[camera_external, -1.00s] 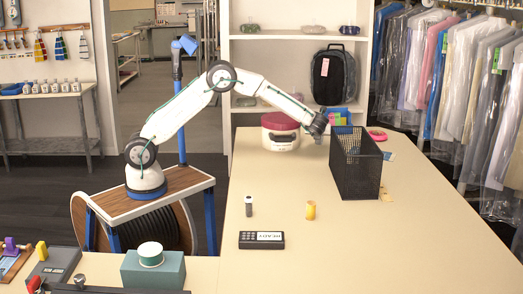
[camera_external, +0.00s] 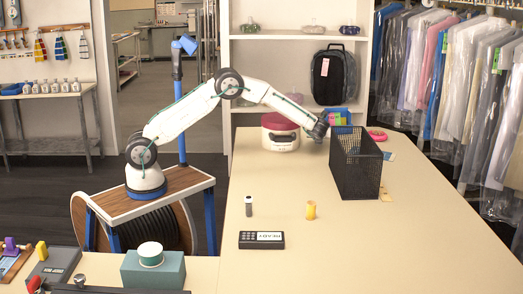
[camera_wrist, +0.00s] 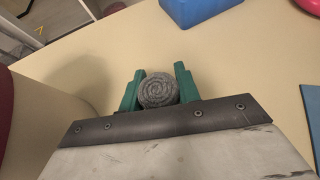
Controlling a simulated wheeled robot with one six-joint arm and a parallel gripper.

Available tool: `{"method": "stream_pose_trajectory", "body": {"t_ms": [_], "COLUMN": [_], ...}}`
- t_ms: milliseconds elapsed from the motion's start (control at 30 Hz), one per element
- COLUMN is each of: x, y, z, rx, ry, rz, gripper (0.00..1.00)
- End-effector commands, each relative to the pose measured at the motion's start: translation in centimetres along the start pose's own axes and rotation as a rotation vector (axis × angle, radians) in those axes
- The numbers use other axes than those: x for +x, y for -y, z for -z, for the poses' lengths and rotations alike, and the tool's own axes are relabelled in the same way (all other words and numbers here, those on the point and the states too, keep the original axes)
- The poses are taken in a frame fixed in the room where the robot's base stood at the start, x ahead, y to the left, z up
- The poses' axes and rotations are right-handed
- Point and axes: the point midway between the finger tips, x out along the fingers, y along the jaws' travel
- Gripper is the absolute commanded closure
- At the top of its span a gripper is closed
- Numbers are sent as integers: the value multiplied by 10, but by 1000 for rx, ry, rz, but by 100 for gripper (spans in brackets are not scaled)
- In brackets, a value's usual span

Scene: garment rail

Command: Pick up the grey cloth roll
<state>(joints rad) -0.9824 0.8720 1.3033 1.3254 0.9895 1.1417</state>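The grey cloth roll (camera_wrist: 158,90) shows its round spiral end in the wrist view, between the two green fingers of my gripper (camera_wrist: 160,86). A finger lies close along each side of it, with little or no gap. I cannot tell whether the fingers press on it or are only around it. In the external view my gripper (camera_external: 318,130) is low over the far part of the table, left of the black mesh basket. The roll is not visible there.
The black mesh basket (camera_external: 356,178) stands right of my gripper. A red-and-white round container (camera_external: 280,134) is close on the left. A blue object (camera_wrist: 200,10) lies beyond the fingers. A yellow roll (camera_external: 310,210) and dark device (camera_external: 262,240) stand nearer on the table (camera_external: 380,250).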

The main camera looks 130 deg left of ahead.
Motion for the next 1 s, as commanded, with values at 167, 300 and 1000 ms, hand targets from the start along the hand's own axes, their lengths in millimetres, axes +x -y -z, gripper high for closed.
{"method": "stream_pose_trajectory", "body": {"t_ms": [167, 300, 1000], "x": [0, 0, -68], "y": [0, 0, 0], "z": [0, 0, -125], "rx": [0, 0, -7], "ry": [0, 0, 2], "rz": [0, 0, 3], "gripper": [89, 89, 89]}}
